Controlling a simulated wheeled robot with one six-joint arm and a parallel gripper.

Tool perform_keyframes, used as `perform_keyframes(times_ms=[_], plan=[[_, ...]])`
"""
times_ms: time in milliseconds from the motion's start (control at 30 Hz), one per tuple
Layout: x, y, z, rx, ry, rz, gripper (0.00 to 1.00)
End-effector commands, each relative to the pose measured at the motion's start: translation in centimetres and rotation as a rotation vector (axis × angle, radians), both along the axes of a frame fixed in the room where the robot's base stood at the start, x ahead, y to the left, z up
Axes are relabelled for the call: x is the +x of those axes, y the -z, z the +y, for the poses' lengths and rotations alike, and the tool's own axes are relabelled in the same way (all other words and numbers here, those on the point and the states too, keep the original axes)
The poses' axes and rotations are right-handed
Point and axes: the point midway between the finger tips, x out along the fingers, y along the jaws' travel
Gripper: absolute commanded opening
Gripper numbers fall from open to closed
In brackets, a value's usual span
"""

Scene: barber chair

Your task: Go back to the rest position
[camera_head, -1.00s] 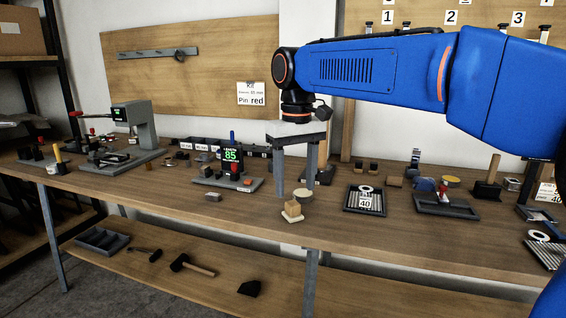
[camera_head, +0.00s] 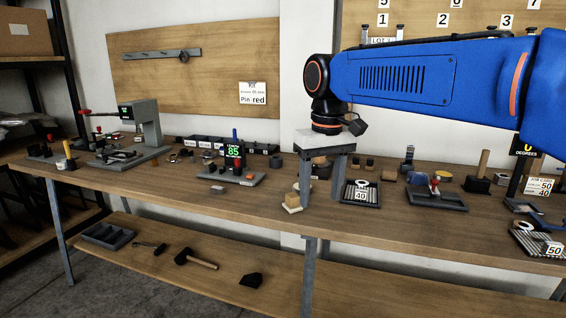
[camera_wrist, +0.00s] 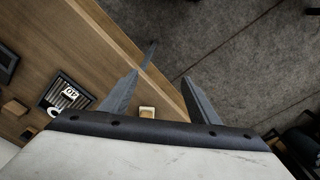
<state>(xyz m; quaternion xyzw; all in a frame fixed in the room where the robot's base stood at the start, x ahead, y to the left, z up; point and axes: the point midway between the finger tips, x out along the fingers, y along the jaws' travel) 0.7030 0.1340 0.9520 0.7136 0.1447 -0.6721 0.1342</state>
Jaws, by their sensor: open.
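My gripper (camera_head: 320,178) hangs from my blue arm over the workbench (camera_head: 250,210), pointing down, its two grey fingers apart. In the wrist view my gripper (camera_wrist: 160,92) shows its fingers spread with nothing held between them. Past them lie the bench edge and the grey floor (camera_wrist: 240,60). A small wooden block on a pale base (camera_head: 292,202) stands on the bench just left of the fingers in the head view. The same block shows in the wrist view (camera_wrist: 147,112), close to the gripper body.
A tray marked 40 (camera_head: 360,193) lies right of my gripper. A device reading 85 (camera_head: 234,165) stands to the left, and a grey press (camera_head: 148,128) stands further left. A lower shelf (camera_head: 215,285) holds a hammer (camera_head: 195,260). The bench front between is mostly clear.

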Motion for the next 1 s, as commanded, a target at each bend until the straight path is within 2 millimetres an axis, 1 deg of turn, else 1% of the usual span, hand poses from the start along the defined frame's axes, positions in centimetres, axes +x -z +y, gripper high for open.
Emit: perform_keyframes(times_ms=[33, 167, 300, 367, 500, 567, 700, 900, 1000], plan=[[-0.5, 0.2, -0.9, 0.004, 0.012, -0.009, 0.56], [-2.0, 1.0, -3.4, 0.015, 0.046, -0.036, 0.56], [-4.7, 2.7, -7.1, 0.031, 0.098, -0.079, 0.56], [-5.9, 3.6, -8.6, 0.037, 0.121, -0.1, 0.56], [-8.9, 5.9, -11.8, 0.049, 0.174, -0.146, 0.56], [-10.2, 7.0, -13.0, 0.053, 0.198, -0.168, 0.56], [-13.3, 9.9, -15.6, 0.061, 0.252, -0.217, 0.56], [-17.6, 14.4, -18.4, 0.066, 0.327, -0.286, 0.56], [-19.3, 16.4, -19.4, 0.067, 0.356, -0.313, 0.56]])
